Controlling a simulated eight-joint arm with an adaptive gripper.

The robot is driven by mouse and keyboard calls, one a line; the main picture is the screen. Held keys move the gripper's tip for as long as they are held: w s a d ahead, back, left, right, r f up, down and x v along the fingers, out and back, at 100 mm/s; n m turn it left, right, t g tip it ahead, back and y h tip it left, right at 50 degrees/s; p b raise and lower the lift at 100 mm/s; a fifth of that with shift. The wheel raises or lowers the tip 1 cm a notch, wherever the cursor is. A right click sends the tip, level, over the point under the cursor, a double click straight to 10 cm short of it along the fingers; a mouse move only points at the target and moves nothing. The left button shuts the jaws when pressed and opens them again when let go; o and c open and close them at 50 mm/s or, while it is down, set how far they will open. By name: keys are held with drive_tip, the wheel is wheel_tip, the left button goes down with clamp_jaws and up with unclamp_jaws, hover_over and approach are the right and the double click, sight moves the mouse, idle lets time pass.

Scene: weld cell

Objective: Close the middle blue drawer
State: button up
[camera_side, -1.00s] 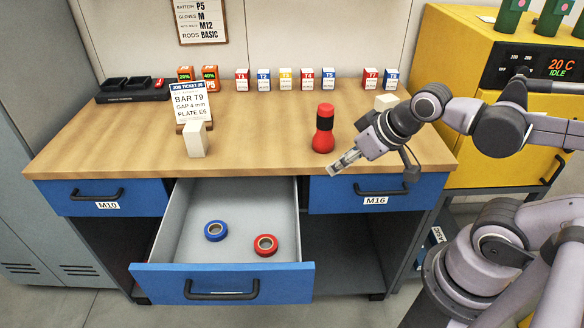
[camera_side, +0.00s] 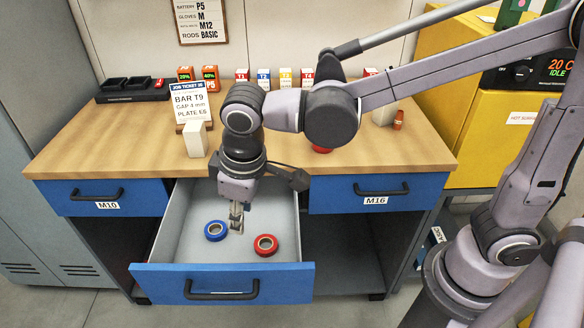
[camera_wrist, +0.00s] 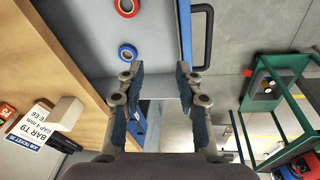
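The middle blue drawer (camera_side: 222,283) is pulled out from the workbench, with its grey inside showing. Its black bar handle (camera_side: 222,290) is on the front, and the handle also shows in the wrist view (camera_wrist: 202,35). My gripper (camera_side: 236,224) points down over the drawer, behind the front panel and near the blue tape roll (camera_side: 216,231). In the wrist view my gripper (camera_wrist: 161,70) is open, with nothing between its fingers. A red tape roll (camera_side: 265,245) lies in the drawer to the right of the blue one. Contact with the drawer cannot be told.
Shut drawers M10 (camera_side: 107,197) and M16 (camera_side: 375,193) flank the open one. A job ticket (camera_side: 190,105), a pale block (camera_side: 195,140) and several small boxes stand on the bench. My arm mostly hides a red bottle (camera_side: 320,150). Floor in front of the drawer is clear.

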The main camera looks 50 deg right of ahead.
drive_tip(key=n+h, duration=0.1)
drive_tip(key=n, duration=0.1)
hover_over(220, 296)
drive_tip(key=s+a, duration=0.2)
drive_tip(key=s+x, duration=0.1)
drive_tip(key=x, duration=0.3)
drive_tip(key=shift+g, duration=0.4)
drive_tip(key=f, duration=0.3)
drive_tip(key=w+f, duration=0.1)
drive_tip(key=f, duration=0.3)
drive_tip(key=w+d+f, duration=0.1)
drive_tip(key=f, duration=0.3)
drive_tip(key=shift+d, duration=0.1)
clamp_jaws()
